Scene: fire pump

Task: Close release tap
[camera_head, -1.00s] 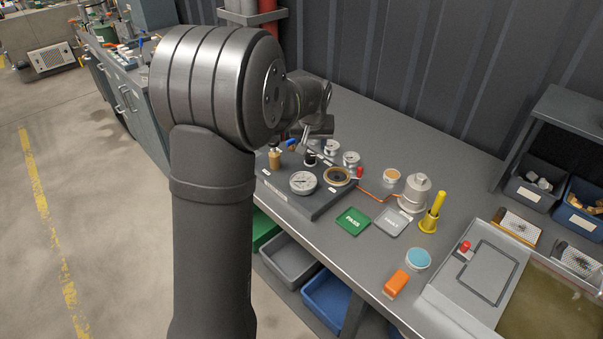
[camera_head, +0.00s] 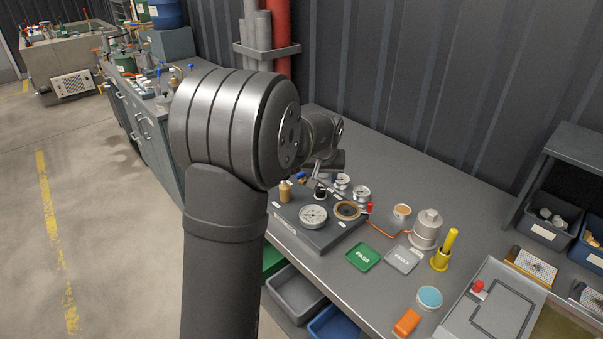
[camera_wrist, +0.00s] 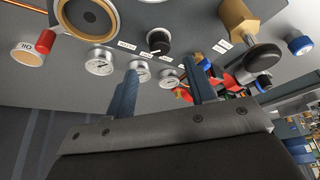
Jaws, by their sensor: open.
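The test panel (camera_head: 290,234) is a dark grey block on the bench. A small blue part (camera_head: 301,177) sits at its back, beside a brass fitting (camera_head: 285,193); which part is the release tap I cannot tell for sure. In the wrist view the brass fitting (camera_wrist: 238,18) has a black knob (camera_wrist: 265,56), with a blue cap (camera_wrist: 300,46) to its right. My gripper (camera_head: 319,171) is over the back of the panel, partly hidden by my arm. In the wrist view my gripper (camera_wrist: 163,68) has its two fingers apart, nothing visible held between them.
A large gauge (camera_head: 313,216), smaller gauges (camera_head: 361,193) and a black knob (camera_head: 320,190) crowd the panel. A green PASS tray (camera_head: 363,257), a grey tray (camera_head: 403,259) and a metal canister (camera_head: 426,230) stand to the right. The bench behind the canister is clear.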

